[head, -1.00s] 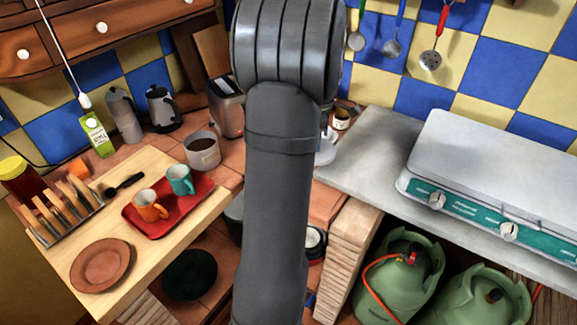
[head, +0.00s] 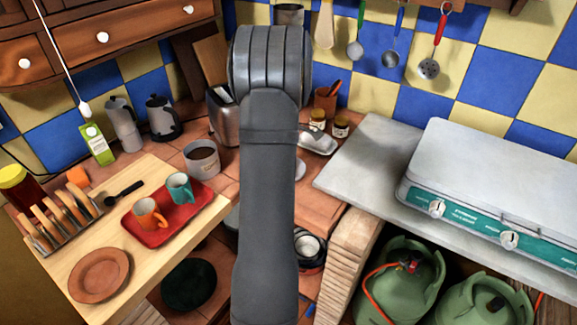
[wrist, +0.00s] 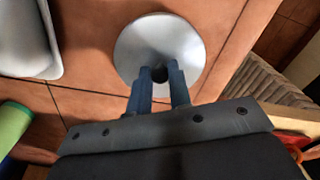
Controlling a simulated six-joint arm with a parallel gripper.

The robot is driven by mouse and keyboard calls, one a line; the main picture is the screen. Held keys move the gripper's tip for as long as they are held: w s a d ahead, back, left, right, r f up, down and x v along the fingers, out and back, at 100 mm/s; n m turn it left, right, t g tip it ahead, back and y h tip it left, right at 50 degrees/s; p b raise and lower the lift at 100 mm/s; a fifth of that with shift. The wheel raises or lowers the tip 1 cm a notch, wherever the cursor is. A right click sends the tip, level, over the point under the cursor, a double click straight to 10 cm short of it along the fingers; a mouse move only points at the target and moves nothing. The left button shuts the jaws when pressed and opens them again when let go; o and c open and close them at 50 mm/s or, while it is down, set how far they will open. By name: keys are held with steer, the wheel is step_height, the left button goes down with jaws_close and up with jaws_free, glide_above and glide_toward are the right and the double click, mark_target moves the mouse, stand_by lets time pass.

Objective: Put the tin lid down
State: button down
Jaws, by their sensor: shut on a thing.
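The tin lid is a round pale grey disc with a small dark knob. In the wrist view the lid (wrist: 134,42) lies over the orange tiles beyond my fingers. My gripper (wrist: 160,86) is shut on the knob, one finger on each side. I cannot tell whether the lid touches the tiles. In the head view my arm hides the gripper and most of the lid; only a pale sliver of the lid (head: 300,170) shows right of the arm. A grey open tin (head: 203,161) with dark contents stands left of the arm.
A white dish (head: 319,143) and small jars (head: 340,125) stand behind the lid. A red tray (head: 176,228) holds two cups. The grey worktop (head: 355,170) edges the tiles on the right.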

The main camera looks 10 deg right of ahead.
steer(key=shift+f, duration=1.5)
steer(key=shift+f, duration=0.1)
steer(key=c, duration=1.3)
jaws_free()
step_height(320, 180, up, 12)
steer(key=shift+r, duration=0.15)
step_height(320, 180, down, 13)
steer(key=shift+r, duration=2.4)
